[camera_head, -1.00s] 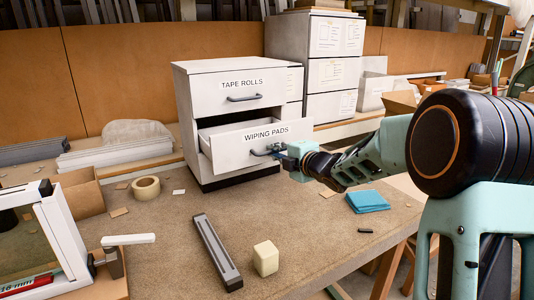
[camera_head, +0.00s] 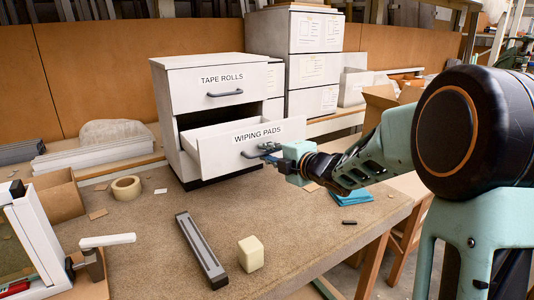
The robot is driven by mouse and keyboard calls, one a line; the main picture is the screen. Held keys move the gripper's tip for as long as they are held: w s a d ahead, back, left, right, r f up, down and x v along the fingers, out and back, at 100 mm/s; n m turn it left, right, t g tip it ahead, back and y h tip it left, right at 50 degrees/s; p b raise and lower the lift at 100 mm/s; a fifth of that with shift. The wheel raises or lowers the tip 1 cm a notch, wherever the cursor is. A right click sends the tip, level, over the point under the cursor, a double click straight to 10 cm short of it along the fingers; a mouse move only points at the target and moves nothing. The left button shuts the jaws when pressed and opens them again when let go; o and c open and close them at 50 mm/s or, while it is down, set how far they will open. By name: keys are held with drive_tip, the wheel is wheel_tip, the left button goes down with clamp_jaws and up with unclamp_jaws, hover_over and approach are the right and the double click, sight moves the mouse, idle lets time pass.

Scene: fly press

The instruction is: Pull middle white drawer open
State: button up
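The white drawer labelled WIPING PADS (camera_head: 222,150) is pulled part way out of the white cabinet (camera_head: 166,100), below the closed drawer labelled TAPE ROLLS (camera_head: 222,90). Its inside shows as a dark gap behind the front panel. My gripper (camera_head: 270,151) is at the right part of the drawer's dark handle (camera_head: 250,154). Its fingers are small and overlap the handle, so I cannot tell how firmly they close on it.
A tape roll (camera_head: 126,188), a grey bar (camera_head: 201,250) and a cream block (camera_head: 251,254) lie on the table in front. A blue cloth (camera_head: 352,197) lies behind my arm. Another white cabinet (camera_head: 313,70) stands behind. The table is clear below the drawer.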

drive_tip(key=v, duration=1.2)
